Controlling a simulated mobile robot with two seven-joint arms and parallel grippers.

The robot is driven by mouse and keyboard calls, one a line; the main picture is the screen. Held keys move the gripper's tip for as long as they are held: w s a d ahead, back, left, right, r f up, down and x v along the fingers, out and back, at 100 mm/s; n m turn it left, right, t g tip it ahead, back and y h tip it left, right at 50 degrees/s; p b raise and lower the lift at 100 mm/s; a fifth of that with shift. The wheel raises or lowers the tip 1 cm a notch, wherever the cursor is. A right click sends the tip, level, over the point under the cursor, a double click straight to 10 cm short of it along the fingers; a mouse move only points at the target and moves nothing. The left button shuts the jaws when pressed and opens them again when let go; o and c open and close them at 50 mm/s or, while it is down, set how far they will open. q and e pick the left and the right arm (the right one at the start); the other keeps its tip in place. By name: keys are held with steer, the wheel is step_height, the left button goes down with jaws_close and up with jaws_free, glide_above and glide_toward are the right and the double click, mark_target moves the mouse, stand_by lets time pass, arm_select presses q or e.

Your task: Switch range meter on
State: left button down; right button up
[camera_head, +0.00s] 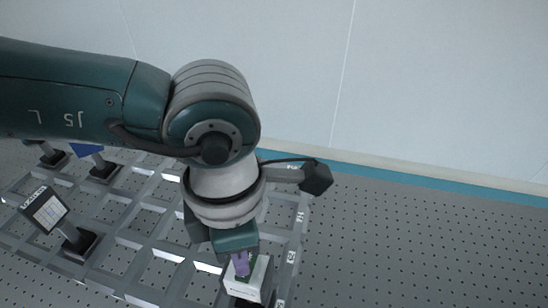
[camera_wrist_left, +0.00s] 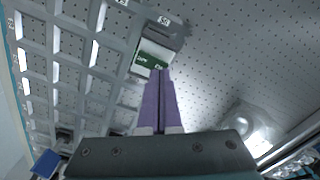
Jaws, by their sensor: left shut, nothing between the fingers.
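A small white box with a green face (camera_head: 256,283), which looks like the range meter, sits at the near right part of the grey grid frame. In the left wrist view its green face (camera_wrist_left: 150,58) shows small white lettering too small to read. My left gripper (camera_head: 241,268) points down at the box with its purple fingers closed together and empty. In the left wrist view the fingertips (camera_wrist_left: 160,74) overlap the lower edge of the green face. I cannot tell whether they touch it. The fingers hide part of the box. My right gripper is not in view.
The grey grid frame (camera_head: 136,243) lies on a perforated table (camera_head: 420,240). A tilted panel on a stand (camera_head: 46,210) and a blue-topped stand (camera_head: 86,150) are at the left. A pale wall stands behind.

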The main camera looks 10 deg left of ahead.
arm_select(q)
steer(key=shift+f+b, duration=0.95)
steer(key=shift+f, duration=0.05)
stand_by(0.4)
steer(key=shift+r, duration=0.1)
step_height(320, 180, up, 7)
steer(key=p, duration=0.6)
stand_by(0.3)
